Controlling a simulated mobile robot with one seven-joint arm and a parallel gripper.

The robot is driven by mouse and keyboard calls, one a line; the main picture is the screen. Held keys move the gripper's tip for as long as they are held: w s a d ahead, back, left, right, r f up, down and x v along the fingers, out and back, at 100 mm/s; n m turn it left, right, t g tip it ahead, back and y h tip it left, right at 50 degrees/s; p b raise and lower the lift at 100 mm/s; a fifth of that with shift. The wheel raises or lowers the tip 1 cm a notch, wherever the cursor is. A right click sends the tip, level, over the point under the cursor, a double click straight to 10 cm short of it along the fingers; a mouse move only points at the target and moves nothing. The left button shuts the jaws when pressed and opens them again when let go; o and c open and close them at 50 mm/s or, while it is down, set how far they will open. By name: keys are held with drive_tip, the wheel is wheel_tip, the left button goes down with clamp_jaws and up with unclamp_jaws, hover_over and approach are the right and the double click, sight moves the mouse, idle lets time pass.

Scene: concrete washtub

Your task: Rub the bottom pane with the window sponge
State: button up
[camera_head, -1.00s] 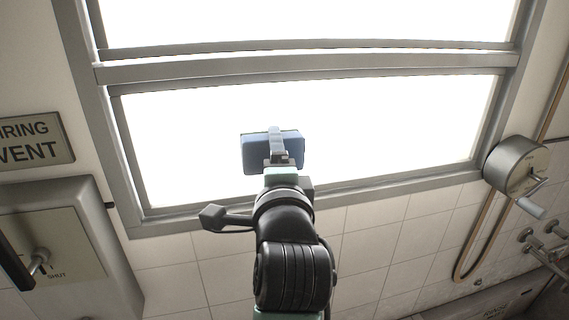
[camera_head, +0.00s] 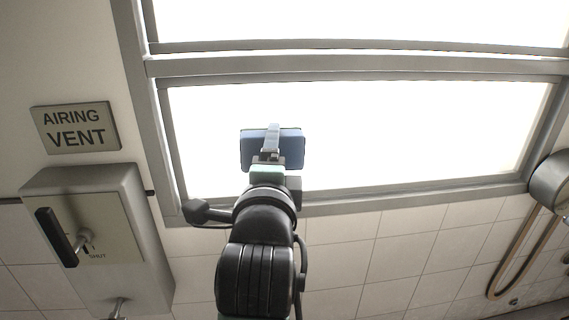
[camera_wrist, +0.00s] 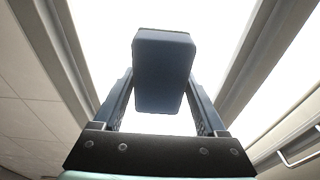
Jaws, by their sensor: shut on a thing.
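The window sponge (camera_head: 258,150) is a blue block held in my gripper (camera_head: 271,140). In the wrist view the sponge (camera_wrist: 163,72) sits between the two fingers of my gripper (camera_wrist: 160,108), which is shut on it. The bottom pane (camera_head: 400,130) is the bright white pane below the grey crossbar. In the head view the sponge overlaps the left part of this pane. I cannot tell whether it touches the glass.
A grey frame (camera_head: 350,66) divides the bottom pane from the upper pane (camera_head: 360,22). On the left are an "AIRING VENT" sign (camera_head: 75,127) and a control box (camera_head: 110,225) with a black-handled lever (camera_head: 57,237). A round crank housing (camera_head: 550,184) is at the right edge. Tiled wall (camera_head: 410,245) lies below.

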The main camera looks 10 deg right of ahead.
sight(243, 149)
drive_tip(key=shift+a+r+b, duration=0.2)
drive_tip(key=shift+a+r, duration=0.05)
drive_tip(key=shift+a, duration=0.5)
drive_tip(key=shift+a+r+b, duration=0.15)
drive_tip(key=shift+a+r, duration=0.15)
drive_tip(key=shift+a, duration=0.5)
drive_tip(key=shift+a+r+b, duration=0.2)
drive_tip(key=shift+a+r, duration=0.05)
drive_tip(key=shift+a, duration=0.5)
drive_tip(key=shift+s+d, duration=0.1)
drive_tip(key=shift+s+d+f+b, duration=0.15)
drive_tip(key=shift+s+b, duration=0.1)
drive_tip(key=shift+s, duration=0.5)
drive_tip(key=shift+s+a+f+b, duration=0.1)
drive_tip(key=shift+s+b, duration=0.1)
drive_tip(key=shift+s, duration=2)
drive_tip(key=shift+b, duration=0.3)
drive_tip(key=shift+s+b, duration=0.3)
drive_tip(key=shift+s, duration=1.2)
